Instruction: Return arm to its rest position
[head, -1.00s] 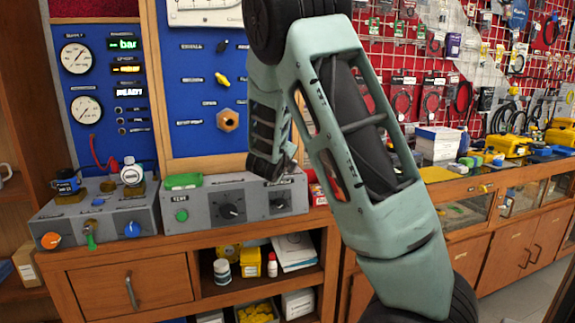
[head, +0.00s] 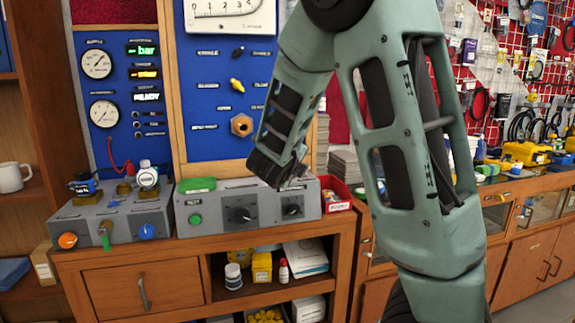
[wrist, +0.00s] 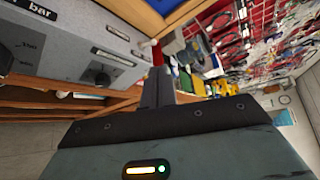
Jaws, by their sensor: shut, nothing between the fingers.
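My arm fills the right half of the head view, bent at the elbow, with its pale green links in front of the bench. My gripper (head: 294,181) hangs in front of the right end of the grey control box (head: 218,216). In the wrist view the gripper's dark fingers (wrist: 157,86) are together with nothing between them. The box's grey face and a black knob (wrist: 100,74) show at the left of that view. I cannot tell the exact gap between the fingers and the box.
The wooden bench (head: 200,256) carries a second grey box (head: 125,215) with valves at the left. A blue gauge panel (head: 120,85) stands behind. A red bin (head: 338,196) sits right of the control box. A glass-fronted counter (head: 530,205) runs along the right.

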